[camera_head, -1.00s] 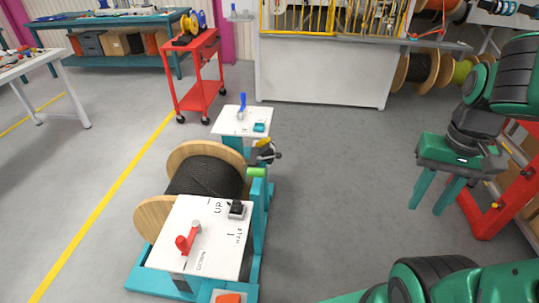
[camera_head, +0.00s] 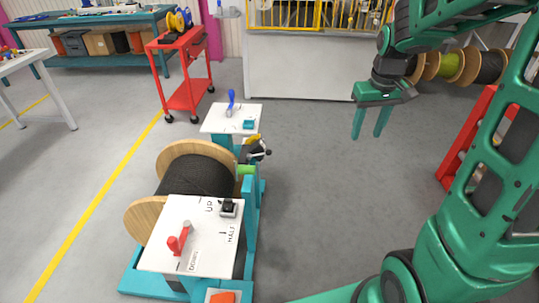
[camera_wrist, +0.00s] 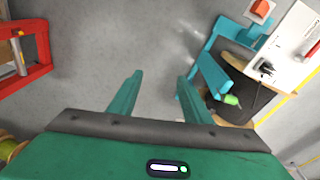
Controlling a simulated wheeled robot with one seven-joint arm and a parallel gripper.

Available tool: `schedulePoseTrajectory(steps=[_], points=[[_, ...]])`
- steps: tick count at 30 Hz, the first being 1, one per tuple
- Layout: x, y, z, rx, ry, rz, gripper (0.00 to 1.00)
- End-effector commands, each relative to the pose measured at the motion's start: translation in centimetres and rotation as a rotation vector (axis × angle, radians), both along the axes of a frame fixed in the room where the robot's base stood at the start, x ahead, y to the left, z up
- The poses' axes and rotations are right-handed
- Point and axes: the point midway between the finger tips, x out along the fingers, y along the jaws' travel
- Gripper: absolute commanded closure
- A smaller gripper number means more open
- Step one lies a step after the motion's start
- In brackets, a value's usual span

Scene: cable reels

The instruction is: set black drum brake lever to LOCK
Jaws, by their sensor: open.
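The black drum (camera_head: 200,175), a wooden-flanged reel of black cable, sits in a teal stand (camera_head: 250,215). A near white panel (camera_head: 205,245) carries a red lever (camera_head: 179,240) and the words UP, DOWN and HALF. A far white panel (camera_head: 215,119) carries an upright blue lever (camera_head: 231,101); no lettering is readable there. A yellow and black part (camera_head: 254,148) sits beside the drum. No LOCK mark is readable, so I cannot tell which lever is the brake. My gripper (camera_head: 368,135) is open and empty, right of the stand, fingers down. In the wrist view, my gripper (camera_wrist: 160,76) shows bare floor between its fingers.
A red cart (camera_head: 187,95) stands behind the far panel. A white cabinet (camera_head: 300,70) lines the back, with cable reels (camera_head: 455,66) at the right. A red frame (camera_head: 468,140) stands at the right. Grey floor between the stand and my gripper is clear.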

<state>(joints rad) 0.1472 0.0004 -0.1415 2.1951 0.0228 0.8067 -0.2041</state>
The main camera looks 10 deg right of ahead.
Motion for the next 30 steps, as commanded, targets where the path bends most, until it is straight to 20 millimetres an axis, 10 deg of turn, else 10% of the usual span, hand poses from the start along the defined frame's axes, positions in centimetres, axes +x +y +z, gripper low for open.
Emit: schedulePoseTrajectory(steps=[18,30], points=[[26.2,8.6,-15.4,0.026,-0.149,0.522,0.56],[34.3,15.7,-26.1,0.078,-0.252,0.737,0.56]])
